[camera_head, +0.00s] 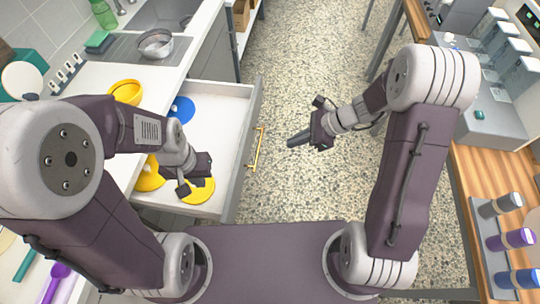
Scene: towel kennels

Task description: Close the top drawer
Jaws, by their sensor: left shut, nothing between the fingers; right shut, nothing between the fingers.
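The top drawer (222,97) stands pulled out from the counter at left centre, its white inside visible. Its grey front carries a yellow bar handle (256,148) facing the aisle. Inside lie a blue round item (182,108) and a yellow round item (203,194). My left gripper (197,184) is shut and empty over the drawer's near part, hiding some of it; I cannot tell its height above the items. My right gripper (298,140) is shut and empty over the aisle, to the right of the handle and apart from it.
The counter at left holds a yellow bowl (125,92), a sink with a metal pot (156,44) and a green bottle (103,14). A wooden table (465,165) at right holds several canisters and a grey machine. The speckled floor (300,70) between is clear.

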